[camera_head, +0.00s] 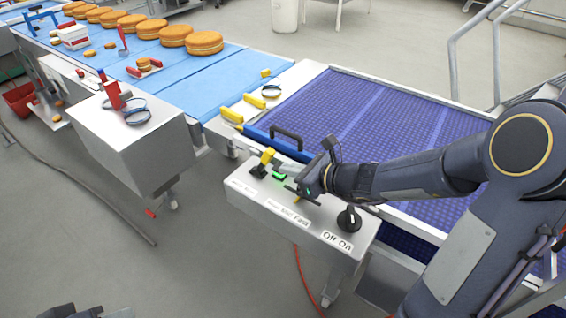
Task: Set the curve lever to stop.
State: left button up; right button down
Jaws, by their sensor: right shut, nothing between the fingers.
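A white control box (300,222) stands at the front edge of the purple conveyor. It carries a lever with a yellow handle (267,156) at its left end, a green button (279,177), and a black rotary knob (349,219) labelled "Off On" at its right end. My right gripper (297,193) is shut and empty over the middle of the box, above a label ending in "Fast". A bit of yellow shows under its fingers. The gripper hides most of that middle control, so its setting and any contact cannot be told.
The purple belt (350,112) lies behind the box, with a black handle (287,136) at its near left edge. A blue conveyor (170,76) with round cakes (204,43) runs to the back left. A second white box (130,140) stands at left. A red cable (305,275) hangs below.

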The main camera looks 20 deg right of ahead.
aim_at(268, 149)
jog(key=shift+w+a+r, duration=0.6)
jog(key=shift+w+a, duration=0.1)
jog(key=shift+w, duration=0.1)
jog(key=shift+r+p, duration=0.2)
jog(key=shift+p, duration=0.3)
jog(key=w+r+g+h+p, duration=0.1)
jog(key=p, duration=0.2)
jog(key=w+a+r+g+p, duration=0.1)
jog(key=p, duration=0.3)
jog(key=shift+a+r+h, duration=0.1)
jog(key=shift+a+h, duration=0.2)
jog(key=shift+h, duration=0.1)
jog(key=shift+w+a, duration=0.15)
jog(key=shift+w, duration=0.05)
jog(key=shift+w+a+r+p, duration=0.15)
jog(key=shift+w+a+p, duration=0.25)
jog(key=shift+w+p, duration=0.15)
jog(key=w+a, duration=0.3)
jog(key=shift+w+r, duration=0.3)
jog(key=shift+w, duration=0.05)
jog(key=shift+w+r, duration=0.1)
jog(key=shift+r, duration=0.05)
